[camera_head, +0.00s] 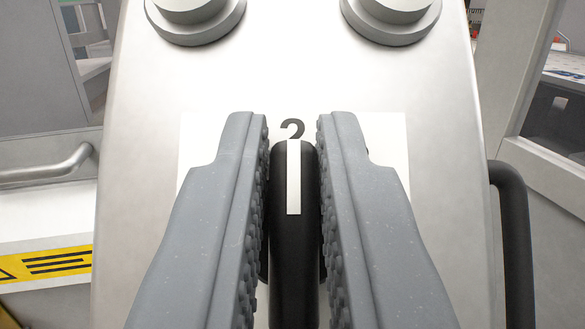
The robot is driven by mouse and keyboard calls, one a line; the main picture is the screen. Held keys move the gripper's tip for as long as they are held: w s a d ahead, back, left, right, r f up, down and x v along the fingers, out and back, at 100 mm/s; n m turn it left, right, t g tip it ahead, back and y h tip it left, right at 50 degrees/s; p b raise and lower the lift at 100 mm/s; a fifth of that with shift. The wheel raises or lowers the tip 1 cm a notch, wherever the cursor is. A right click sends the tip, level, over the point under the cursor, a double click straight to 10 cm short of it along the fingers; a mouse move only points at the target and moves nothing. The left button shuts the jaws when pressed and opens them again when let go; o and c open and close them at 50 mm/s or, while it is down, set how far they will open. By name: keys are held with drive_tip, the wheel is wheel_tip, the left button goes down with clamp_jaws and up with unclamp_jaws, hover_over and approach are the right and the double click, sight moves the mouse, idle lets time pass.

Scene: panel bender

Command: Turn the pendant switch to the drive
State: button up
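The pendant (290,75) is a light metal panel that fills the middle of the view. Its black switch knob (292,250) has a white pointer line that points up at a "2" on a white label (390,130). My gripper (292,135) has its two grey ridged fingers on either side of the knob. A narrow gap seems to show between each finger and the upper part of the knob. Lower down, I cannot tell whether the fingers touch it. The fingers hide most of the label and any other marks on it.
Two round grey buttons (391,18) sit at the top of the pendant. A black bent handle (513,235) stands close at its right side. On the left are a grey rail handle (50,170) and a yellow warning sticker (45,264) on the machine.

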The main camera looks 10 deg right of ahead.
drive_tip(key=o, duration=0.3)
drive_tip(key=shift+s, duration=0.1)
drive_tip(key=b+v, duration=1.2)
drive_tip(key=v, duration=0.1)
drive_tip(key=shift+s, duration=0.3)
idle(0.4)
drive_tip(key=shift+a+f, duration=0.1)
idle(0.3)
